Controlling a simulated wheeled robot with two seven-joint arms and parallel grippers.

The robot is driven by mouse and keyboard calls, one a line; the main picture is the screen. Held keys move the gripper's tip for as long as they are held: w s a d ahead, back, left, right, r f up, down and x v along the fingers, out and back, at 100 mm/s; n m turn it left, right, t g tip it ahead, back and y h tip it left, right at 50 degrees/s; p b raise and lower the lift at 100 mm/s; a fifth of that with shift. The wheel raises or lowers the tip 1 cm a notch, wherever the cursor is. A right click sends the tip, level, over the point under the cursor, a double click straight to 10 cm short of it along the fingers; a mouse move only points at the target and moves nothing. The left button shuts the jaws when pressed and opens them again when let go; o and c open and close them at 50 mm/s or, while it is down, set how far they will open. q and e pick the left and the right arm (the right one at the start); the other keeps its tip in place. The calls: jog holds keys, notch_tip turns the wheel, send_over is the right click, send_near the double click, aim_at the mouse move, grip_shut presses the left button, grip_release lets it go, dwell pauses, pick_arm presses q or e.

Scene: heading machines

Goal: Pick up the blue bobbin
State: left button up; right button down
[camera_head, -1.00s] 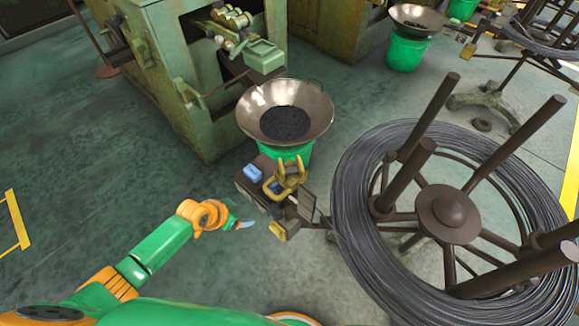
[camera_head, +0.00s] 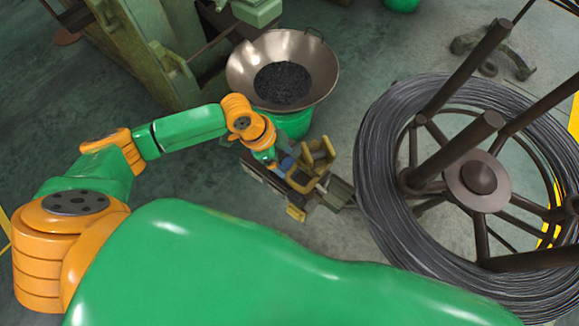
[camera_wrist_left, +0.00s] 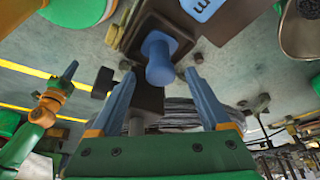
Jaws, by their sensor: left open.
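The blue bobbin (camera_wrist_left: 159,58) shows in the left wrist view as a small spool with a wider rounded end. It stands out in front of a dark brown block, between and slightly beyond the fingertips of my left gripper (camera_wrist_left: 160,75). That gripper is open, with a gap to the bobbin on both sides. In the head view my left gripper (camera_head: 280,162) is over the cluttered bench (camera_head: 262,172), and its wrist hides most of the bobbin's surroundings. An arm at the left of the wrist view ends in blue-grey fingers (camera_wrist_left: 69,70), seemingly my right gripper; its opening is unclear.
A yellow tool (camera_head: 320,155) is right beside my left gripper. A metal bowl of dark parts (camera_head: 310,62) on a green bucket (camera_head: 292,124) stands just behind. A large wire coil (camera_head: 385,200) on a spoked stand is to the right. A blue lettered box (camera_wrist_left: 203,6) is near the bobbin.

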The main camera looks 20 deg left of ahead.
pick_arm(q)
jog(key=shift+f, duration=0.2)
jog(key=c, duration=1.2)
grip_shut()
jog(key=shift+r, duration=0.1)
